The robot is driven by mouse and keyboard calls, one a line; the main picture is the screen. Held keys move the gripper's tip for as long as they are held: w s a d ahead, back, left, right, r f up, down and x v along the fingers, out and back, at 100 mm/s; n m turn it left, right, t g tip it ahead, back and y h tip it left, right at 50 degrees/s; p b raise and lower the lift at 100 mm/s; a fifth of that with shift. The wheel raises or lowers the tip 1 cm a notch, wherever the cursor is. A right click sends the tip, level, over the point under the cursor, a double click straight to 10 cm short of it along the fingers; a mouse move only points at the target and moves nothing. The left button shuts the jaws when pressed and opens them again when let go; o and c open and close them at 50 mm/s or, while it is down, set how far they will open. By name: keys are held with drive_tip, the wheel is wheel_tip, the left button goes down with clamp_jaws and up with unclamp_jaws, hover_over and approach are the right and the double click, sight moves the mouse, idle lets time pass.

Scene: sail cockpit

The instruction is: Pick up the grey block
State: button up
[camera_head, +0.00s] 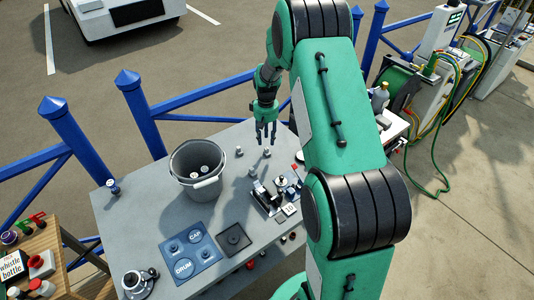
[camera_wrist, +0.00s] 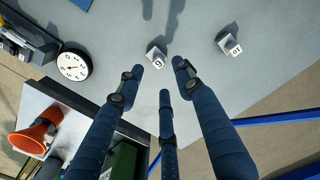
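In the wrist view, a small grey block with a marked white face (camera_wrist: 156,56) lies on the grey table just beyond my gripper (camera_wrist: 160,76). A second small grey block (camera_wrist: 228,44), also with a marked white face, lies farther right. I cannot tell which one the task means. My gripper's three dark blue fingers are spread, with nothing between them. In the head view, my gripper (camera_head: 266,136) points down above the table's far part. Small grey pieces stand near it on the table, one to its left (camera_head: 239,152) and one nearer (camera_head: 252,171).
A grey bucket (camera_head: 190,187) holding pale round things stands left of my gripper. Nearer are a blue labelled panel (camera_head: 190,256), a dark square plate (camera_head: 234,239) and a mechanical fitting (camera_head: 265,199). The wrist view shows a dial (camera_wrist: 74,65) and an orange horn (camera_wrist: 34,136). Blue rails line the far side.

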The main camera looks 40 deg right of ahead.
sight(266, 148)
drive_tip(key=shift+f, duration=0.1)
drive_tip(key=shift+s+f+b, duration=0.1)
drive_tip(key=shift+f+b, duration=0.5)
drive_tip(key=shift+f, duration=1.9)
clamp_jaws()
